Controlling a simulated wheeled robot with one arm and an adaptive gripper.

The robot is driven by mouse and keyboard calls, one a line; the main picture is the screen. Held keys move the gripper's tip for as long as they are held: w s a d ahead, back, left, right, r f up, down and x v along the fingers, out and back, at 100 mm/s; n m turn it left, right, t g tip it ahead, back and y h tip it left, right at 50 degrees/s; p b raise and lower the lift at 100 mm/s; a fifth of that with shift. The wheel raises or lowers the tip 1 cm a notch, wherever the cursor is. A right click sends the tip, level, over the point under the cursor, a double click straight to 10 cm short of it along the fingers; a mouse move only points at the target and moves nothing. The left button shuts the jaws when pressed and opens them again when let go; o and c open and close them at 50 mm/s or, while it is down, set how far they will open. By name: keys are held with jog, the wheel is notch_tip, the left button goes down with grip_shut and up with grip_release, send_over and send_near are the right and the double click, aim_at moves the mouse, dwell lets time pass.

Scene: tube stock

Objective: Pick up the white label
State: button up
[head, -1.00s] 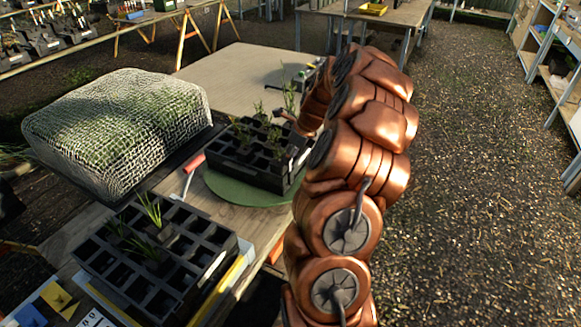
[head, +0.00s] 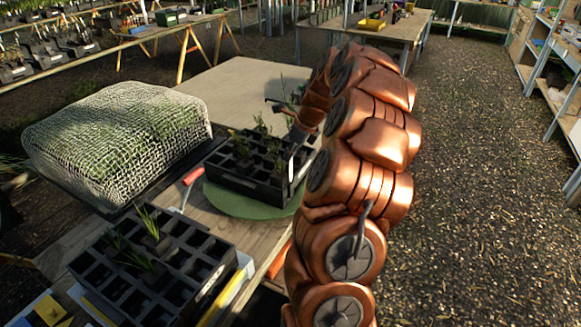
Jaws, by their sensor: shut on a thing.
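The white label (head: 291,169) shows in the head view as a narrow, pale upright strip. It appears in front of the right side of the black cell tray (head: 232,184) with seedlings. My gripper (head: 292,150) is small and dark against the tray, below the end of my copper-coloured arm. It is shut on the label, but its fingertips are hard to make out. I cannot tell whether the label's lower end touches the tray.
The tray sits on a green round mat (head: 247,208). A red-handled tool (head: 193,176) lies left of it. A second cell tray (head: 212,240) stands nearer, and a netted mound (head: 115,140) stands at left. The board (head: 235,90) behind is mostly clear.

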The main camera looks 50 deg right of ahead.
notch_tip(320, 180, up, 13)
jog(key=b, duration=0.2)
jog(key=shift+f, duration=0.15)
